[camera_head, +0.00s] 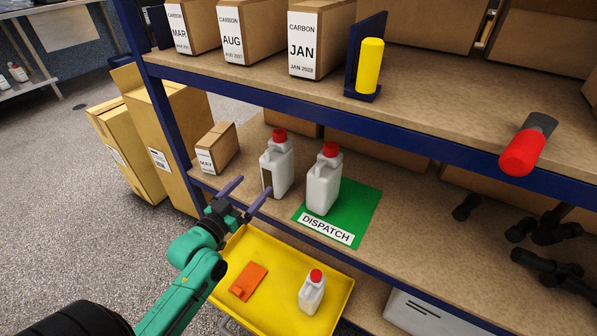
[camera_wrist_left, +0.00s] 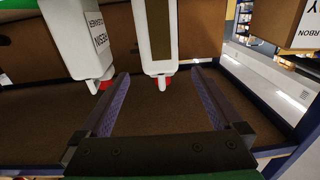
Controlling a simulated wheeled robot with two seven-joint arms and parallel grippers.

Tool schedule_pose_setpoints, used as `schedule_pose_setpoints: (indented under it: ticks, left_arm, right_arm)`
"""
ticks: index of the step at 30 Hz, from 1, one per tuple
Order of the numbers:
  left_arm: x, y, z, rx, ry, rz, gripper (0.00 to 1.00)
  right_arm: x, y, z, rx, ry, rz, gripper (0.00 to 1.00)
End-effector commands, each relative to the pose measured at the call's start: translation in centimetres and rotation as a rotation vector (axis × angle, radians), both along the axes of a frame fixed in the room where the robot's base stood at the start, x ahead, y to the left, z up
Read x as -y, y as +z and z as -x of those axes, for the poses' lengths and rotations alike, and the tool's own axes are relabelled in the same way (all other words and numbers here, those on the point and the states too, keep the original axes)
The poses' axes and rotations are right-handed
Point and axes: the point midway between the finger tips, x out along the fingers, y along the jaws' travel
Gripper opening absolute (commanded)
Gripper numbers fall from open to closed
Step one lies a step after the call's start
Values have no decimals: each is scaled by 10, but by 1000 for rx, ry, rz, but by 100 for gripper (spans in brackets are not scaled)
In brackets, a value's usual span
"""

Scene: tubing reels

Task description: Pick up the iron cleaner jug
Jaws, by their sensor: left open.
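Two white jugs with red caps stand upright on the lower shelf. The left jug (camera_head: 283,172) has a dark brown panel on its side; the right jug (camera_head: 322,190) stands on the green DISPATCH mat (camera_head: 362,205). A third, smaller-looking jug (camera_head: 312,294) is in the yellow tray below. No label that I can read says iron cleaner. My left gripper (camera_head: 253,187) is open and empty at the shelf's front edge, just in front of the left jug. The wrist view, upside down, shows a jug (camera_wrist_left: 143,30) ahead between the fingers and another jug (camera_wrist_left: 78,40) beside it, its lettering partly readable.
The yellow tray (camera_head: 338,283) also holds an orange piece (camera_head: 248,281). A small box (camera_head: 217,148) stands left of the jugs. The upper shelf (camera_head: 440,112) overhangs them. Black fittings (camera_head: 545,233) lie at the right. The shelf between box and left jug is clear.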

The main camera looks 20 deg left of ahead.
Motion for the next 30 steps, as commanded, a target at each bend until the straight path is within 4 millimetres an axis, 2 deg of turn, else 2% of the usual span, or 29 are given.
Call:
schedule_pose_setpoints:
  ticks: [9, 16, 21, 24, 29, 30]
  left_arm:
    - [7, 3, -71, 5, 1, 2, 100]
    - [11, 1, -102, 1, 0, 3, 100]
    - [14, 0, -134, 1, 1, 2, 100]
    - [16, 0, -142, -2, 0, 1, 100]
    - [16, 0, -142, -3, 0, 1, 100]
    - [15, 0, -141, -3, 0, 1, 92]
  right_arm:
    - [-2, 11, -10, 5, -5, -2, 50]
    - [-4, 17, -15, 5, -7, -5, 50]
    - [-8, 27, -23, 9, -4, -11, 50]
    - [-9, 30, -25, 8, -3, -12, 50]
    - [-9, 31, -25, 8, -3, -12, 50]
    - [-9, 31, -25, 8, -3, -12, 50]
